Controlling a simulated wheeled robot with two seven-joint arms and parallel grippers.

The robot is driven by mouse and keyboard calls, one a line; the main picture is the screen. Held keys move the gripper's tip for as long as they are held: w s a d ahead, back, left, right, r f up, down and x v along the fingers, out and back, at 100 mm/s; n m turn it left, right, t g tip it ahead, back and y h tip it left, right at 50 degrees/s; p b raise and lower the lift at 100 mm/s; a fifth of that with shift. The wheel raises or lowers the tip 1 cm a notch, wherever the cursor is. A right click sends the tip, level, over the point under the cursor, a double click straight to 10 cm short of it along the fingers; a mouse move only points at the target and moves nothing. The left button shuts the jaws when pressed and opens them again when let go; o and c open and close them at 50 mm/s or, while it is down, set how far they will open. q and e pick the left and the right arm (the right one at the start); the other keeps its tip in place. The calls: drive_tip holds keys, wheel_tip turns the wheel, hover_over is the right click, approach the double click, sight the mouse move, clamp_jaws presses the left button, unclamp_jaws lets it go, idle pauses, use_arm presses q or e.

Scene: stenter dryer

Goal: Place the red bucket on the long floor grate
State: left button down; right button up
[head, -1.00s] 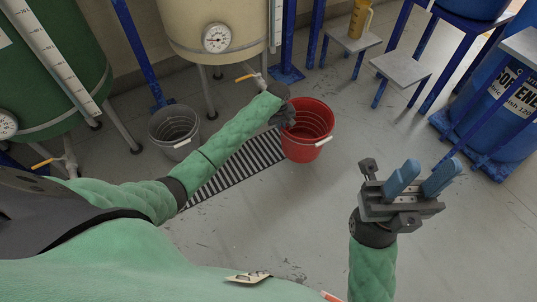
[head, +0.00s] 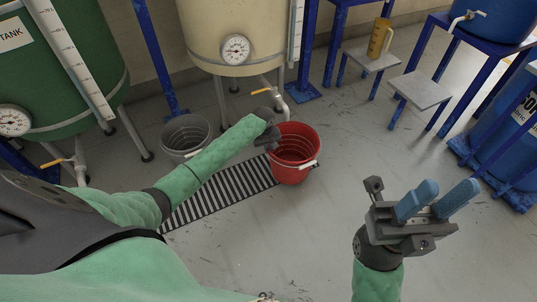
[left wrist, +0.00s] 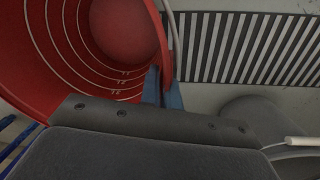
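The red bucket (head: 296,172) is upright at the right end of the long striped floor grate (head: 210,200). It covers or adjoins that end; I cannot tell whether its base is raised. My left gripper (head: 270,141) is at the bucket's left rim in the head view. In the left wrist view its blue fingers (left wrist: 163,88) are close together with the rim of the red bucket (left wrist: 125,30) between them. The grate shows just beyond the rim in that view (left wrist: 240,45). My right gripper (head: 433,203) is empty, its blue fingers apart, over bare floor.
A grey bucket (head: 186,137) stands behind the grate's left part. A cream tank (head: 228,20) with a drain pipe is behind the red bucket, and a green tank (head: 60,70) is at left. Low stools (head: 420,90) stand at back right. The front floor is clear.

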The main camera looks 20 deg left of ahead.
use_arm(q)
wheel_tip(320, 180, down, 3)
drive_tip(key=shift+r+b, duration=0.1)
drive_tip(key=shift+b, duration=0.3)
drive_tip(key=c, duration=2)
unclamp_jaws()
drive_tip(key=o, duration=0.3)
drive_tip(key=shift+o, duration=0.4)
